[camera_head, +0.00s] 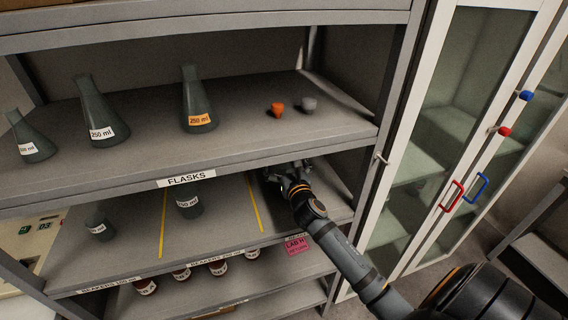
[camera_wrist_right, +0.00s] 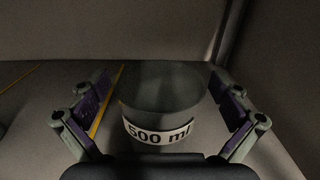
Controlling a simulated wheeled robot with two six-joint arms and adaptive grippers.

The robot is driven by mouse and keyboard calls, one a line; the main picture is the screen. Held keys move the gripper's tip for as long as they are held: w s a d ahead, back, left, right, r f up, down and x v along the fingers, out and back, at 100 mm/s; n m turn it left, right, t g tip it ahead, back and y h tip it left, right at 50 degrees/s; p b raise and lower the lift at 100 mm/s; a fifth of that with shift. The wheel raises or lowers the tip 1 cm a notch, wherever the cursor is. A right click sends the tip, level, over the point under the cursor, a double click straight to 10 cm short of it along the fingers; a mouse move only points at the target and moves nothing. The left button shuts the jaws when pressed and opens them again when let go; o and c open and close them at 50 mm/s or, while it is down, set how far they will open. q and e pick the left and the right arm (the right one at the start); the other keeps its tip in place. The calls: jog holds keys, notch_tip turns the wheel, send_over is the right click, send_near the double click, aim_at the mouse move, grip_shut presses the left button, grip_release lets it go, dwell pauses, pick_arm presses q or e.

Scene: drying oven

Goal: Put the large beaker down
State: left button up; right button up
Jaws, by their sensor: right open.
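The large beaker (camera_wrist_right: 163,100), dark glass with a white "500 ml" label, stands upright on the shelf in the right wrist view. My right gripper (camera_wrist_right: 165,112) is open, with one finger on each side of the beaker and a visible gap on both sides. In the head view my right gripper (camera_head: 287,178) reaches into the beaker shelf (camera_head: 228,222), right of the right yellow line. The beaker is hidden there by the gripper and the shelf above. My left gripper is not in view.
Two smaller beakers (camera_head: 188,205) (camera_head: 99,226) stand left on the same shelf, divided by yellow lines (camera_head: 254,205). The flask shelf (camera_head: 250,140) is close above my right gripper. A glass-door cabinet (camera_head: 420,140) stands to the right.

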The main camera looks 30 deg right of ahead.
jog(key=b+v, duration=0.2)
jog(key=v, duration=1)
jog(key=shift+r+b, duration=0.15)
jog(key=shift+b, duration=0.25)
jog(key=shift+s, duration=0.1)
